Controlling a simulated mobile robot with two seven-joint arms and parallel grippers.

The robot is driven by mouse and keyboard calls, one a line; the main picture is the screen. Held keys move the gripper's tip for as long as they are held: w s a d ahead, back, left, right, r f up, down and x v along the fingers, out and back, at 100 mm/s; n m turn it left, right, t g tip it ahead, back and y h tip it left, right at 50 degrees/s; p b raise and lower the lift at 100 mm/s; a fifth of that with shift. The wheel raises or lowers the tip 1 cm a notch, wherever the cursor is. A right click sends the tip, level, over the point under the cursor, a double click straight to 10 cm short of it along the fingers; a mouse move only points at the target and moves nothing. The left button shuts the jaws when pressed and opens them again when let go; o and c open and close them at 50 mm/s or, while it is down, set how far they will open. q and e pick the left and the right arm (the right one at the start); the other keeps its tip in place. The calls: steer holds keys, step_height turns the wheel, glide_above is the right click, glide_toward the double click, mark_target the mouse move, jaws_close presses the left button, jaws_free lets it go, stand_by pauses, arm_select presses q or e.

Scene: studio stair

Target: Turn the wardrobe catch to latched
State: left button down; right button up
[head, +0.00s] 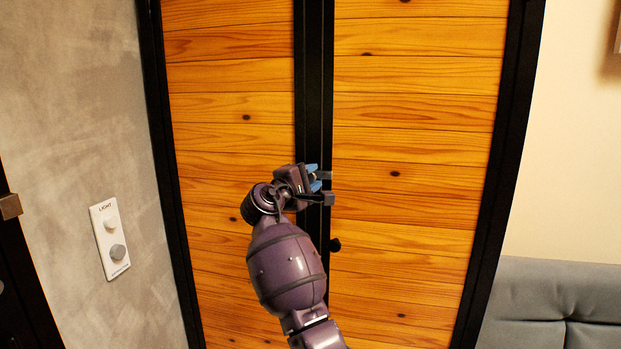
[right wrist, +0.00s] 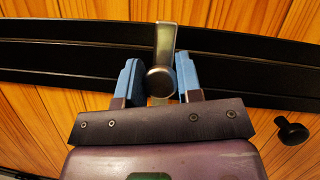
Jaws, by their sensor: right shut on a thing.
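The wardrobe catch is a grey metal lever (right wrist: 167,42) with a round hub (right wrist: 160,80), in the right wrist view. The lever lies across the black centre strip (right wrist: 90,52), its long end pointing up in that view. My right gripper (right wrist: 160,78) has its blue-padded fingers on either side of the hub and is shut on the catch. In the head view my right gripper (head: 322,183) is at the black strip between the doors and hides the catch. My left gripper is not in view.
The wardrobe has a left wood door (head: 225,130) and a right wood door (head: 415,130). A black knob (head: 335,245) stands out below the gripper; it also shows in the right wrist view (right wrist: 292,130). A light switch plate (head: 109,238) is on the left wall, a grey padded seat (head: 550,300) at right.

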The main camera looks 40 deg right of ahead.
steer(key=shift+f, duration=0.1)
steer(key=o, duration=0.9)
steer(key=shift+o, duration=0.2)
steer(key=r+v, duration=0.1)
steer(key=v, duration=0.9)
steer(key=shift+a+f, duration=0.4)
steer(key=shift+f, duration=0.1)
steer(key=shift+s, duration=0.1)
